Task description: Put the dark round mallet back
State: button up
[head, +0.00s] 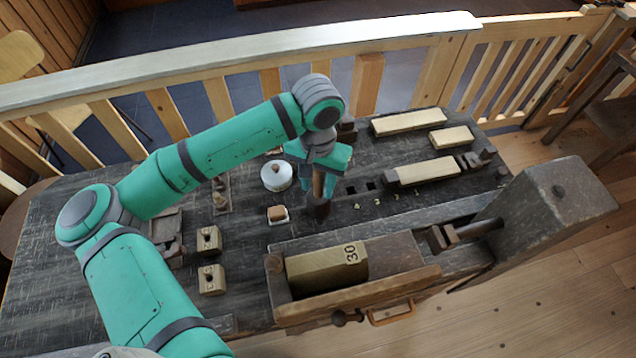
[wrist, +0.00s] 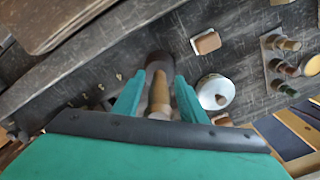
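The mallet has a dark round head (head: 318,209) and a pale wooden handle. It is upright, head down, on or just above the dark bench top. My gripper (head: 318,182) is over it, fingers down. In the wrist view the handle (wrist: 160,97) runs between the two fingers of my gripper (wrist: 159,78), with the dark head (wrist: 158,62) beyond the tips. Narrow gaps seem to show beside the handle, so the fingers look open around it. Two dark square holes (head: 351,189) lie just right of the mallet, near small pale numbers.
A white round pot (head: 276,177) and a small wood block on a white base (head: 278,214) stand left of the mallet. A lathe-like machine with a block marked 30 (head: 327,269) fills the front. Pale wooden bars (head: 408,122) lie at the back right. A railing (head: 240,62) runs behind.

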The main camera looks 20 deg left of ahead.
notch_tip(320, 180, up, 12)
dwell(0.4)
dwell(0.5)
